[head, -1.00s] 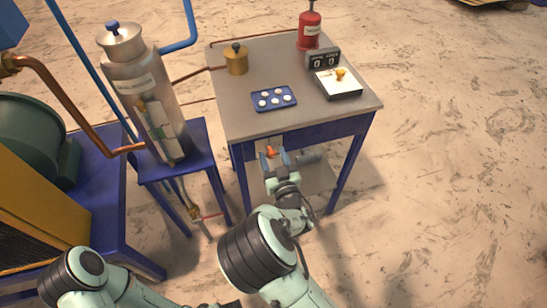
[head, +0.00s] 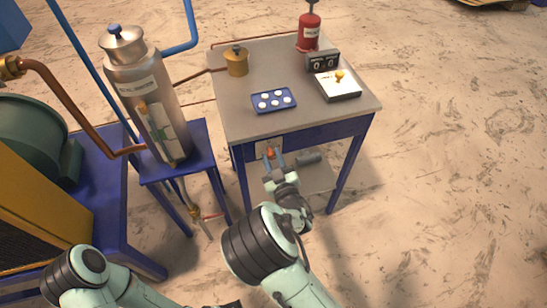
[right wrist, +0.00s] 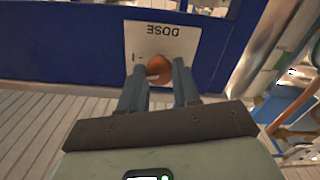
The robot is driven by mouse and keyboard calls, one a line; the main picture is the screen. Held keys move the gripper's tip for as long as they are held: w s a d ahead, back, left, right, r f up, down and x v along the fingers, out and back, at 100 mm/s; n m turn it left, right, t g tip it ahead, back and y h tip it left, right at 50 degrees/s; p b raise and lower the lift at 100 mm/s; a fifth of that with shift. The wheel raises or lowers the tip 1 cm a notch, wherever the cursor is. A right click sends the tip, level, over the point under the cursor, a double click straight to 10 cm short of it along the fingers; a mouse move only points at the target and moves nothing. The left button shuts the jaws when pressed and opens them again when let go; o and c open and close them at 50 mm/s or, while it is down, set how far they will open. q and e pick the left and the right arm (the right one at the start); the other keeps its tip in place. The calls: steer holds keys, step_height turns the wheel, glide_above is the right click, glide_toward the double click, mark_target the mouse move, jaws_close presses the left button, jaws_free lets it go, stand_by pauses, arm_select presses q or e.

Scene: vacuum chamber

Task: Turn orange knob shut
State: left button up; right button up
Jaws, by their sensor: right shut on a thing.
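The orange knob (right wrist: 159,66) sits on a white plate (right wrist: 185,42) marked DOSE, which reads upside down in the right wrist view. The plate is on the blue front edge of the table. In the head view the knob (head: 270,152) shows just under the tabletop. My right gripper (right wrist: 160,75) is shut on the knob, with one blue-grey finger on each side. In the head view the right gripper (head: 273,160) reaches up to the table's front from below. The knob's exact angle is hard to tell. My left gripper's fingers are not visible.
On the grey tabletop (head: 235,110) are a blue tray of white discs (head: 273,100), a brass pot (head: 236,62), a red bottle (head: 309,32), a dark display box (head: 322,61) and a white-topped scale (head: 338,85). A steel cylinder (head: 145,90) stands on a blue stand at left. Floor at right is clear.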

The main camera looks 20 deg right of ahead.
steer(key=n, duration=0.2)
steer(key=shift+n+p, duration=0.4)
steer(key=n+p, duration=0.1)
steer(key=n, duration=0.3)
steer(key=shift+n, duration=0.3)
steer(key=n, duration=0.3)
steer(key=shift+a+f+n, duration=0.1)
steer(key=shift+n, duration=0.2)
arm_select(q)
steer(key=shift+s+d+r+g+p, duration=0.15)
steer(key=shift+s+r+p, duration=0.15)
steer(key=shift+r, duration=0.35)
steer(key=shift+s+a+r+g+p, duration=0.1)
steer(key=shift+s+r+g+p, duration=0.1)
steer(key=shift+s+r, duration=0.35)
arm_select(e)
steer(key=shift+n, duration=1.8)
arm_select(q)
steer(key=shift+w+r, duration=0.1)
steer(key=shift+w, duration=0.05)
arm_select(e)
steer(key=o, duration=1)
